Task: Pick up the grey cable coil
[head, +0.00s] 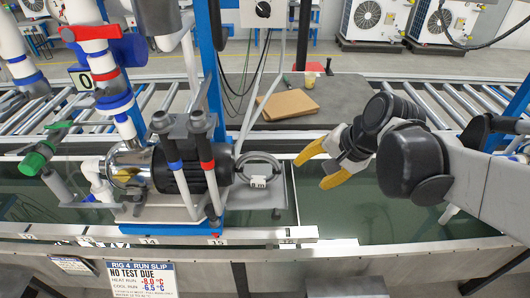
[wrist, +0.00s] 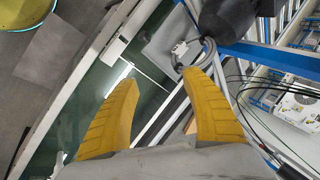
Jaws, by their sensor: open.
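The grey cable coil (head: 259,160) is a thick grey loop with a white tag. In the head view it lies at the right end of the pump motor, over a light grey plate. In the wrist view the coil (wrist: 209,57) shows near the top, just beyond the tip of the right finger. My gripper (head: 313,170) has two yellow fingers spread apart with nothing between them. It is to the right of the coil and apart from it. The fingers also show large in the wrist view (wrist: 161,77).
The dark pump motor (head: 180,168) and its pipes stand left of the coil. A blue post (head: 209,60) rises behind it. A cardboard piece (head: 287,105) lies on a dark bench at the back. A dark green tank (head: 380,205) lies under my gripper, with a metal front edge.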

